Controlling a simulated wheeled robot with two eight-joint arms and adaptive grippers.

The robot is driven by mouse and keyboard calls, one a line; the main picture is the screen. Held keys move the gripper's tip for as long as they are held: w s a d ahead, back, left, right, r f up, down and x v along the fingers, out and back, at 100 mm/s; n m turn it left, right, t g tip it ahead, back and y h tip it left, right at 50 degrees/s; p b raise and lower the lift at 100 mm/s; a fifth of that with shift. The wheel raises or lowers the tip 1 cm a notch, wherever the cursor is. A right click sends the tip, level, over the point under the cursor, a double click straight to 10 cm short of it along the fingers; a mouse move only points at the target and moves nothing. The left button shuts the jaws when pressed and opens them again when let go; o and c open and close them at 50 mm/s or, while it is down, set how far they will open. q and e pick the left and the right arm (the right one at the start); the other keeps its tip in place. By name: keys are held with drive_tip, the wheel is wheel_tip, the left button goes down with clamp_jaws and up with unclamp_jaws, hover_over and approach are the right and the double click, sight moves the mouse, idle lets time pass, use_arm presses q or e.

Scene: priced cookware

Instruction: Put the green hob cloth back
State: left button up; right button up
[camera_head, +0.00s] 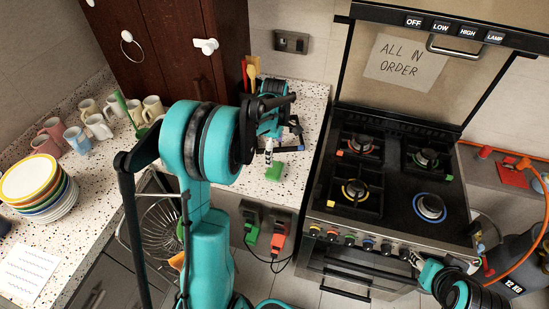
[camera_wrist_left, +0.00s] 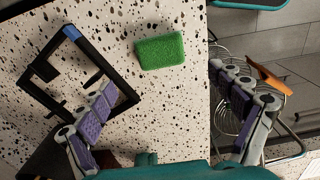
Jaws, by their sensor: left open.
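The green cloth (camera_head: 275,171) looks like a flat, rough-textured block lying on the speckled counter, near its front edge. In the left wrist view, the green cloth (camera_wrist_left: 160,52) lies ahead of and between the fingers, untouched. My left gripper (camera_head: 268,150) hangs over the counter just behind the cloth, partly hidden by its own arm. In the left wrist view my left gripper (camera_wrist_left: 165,87) is open and empty. My right gripper (camera_head: 419,261) is at the lower right in front of the oven; its finger opening is not clear.
A black pan support with a blue corner (camera_wrist_left: 73,35) lies beside the cloth, partly under a left finger. The hob (camera_head: 385,185) has a bare blue-ringed burner (camera_head: 430,207). A wire basket (camera_head: 160,232) is beside the counter. Mugs and stacked plates (camera_head: 45,190) stand left.

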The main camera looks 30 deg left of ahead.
use_arm(q)
drive_tip(key=s+d+r+m+t, duration=0.3)
drive_tip(key=s+d+r+m, duration=0.6)
drive_tip(key=r+m, duration=0.1)
drive_tip(key=s+d+m+t, duration=0.4)
drive_tip(key=s+d+m, duration=0.2)
drive_tip(key=s+m, duration=0.4)
drive_tip(key=shift+d+m, duration=0.25)
drive_tip(key=shift+m, duration=0.15)
drive_tip(key=shift+f, duration=0.1)
wheel_tip(320, 180, down, 9)
drive_tip(key=b, duration=0.9)
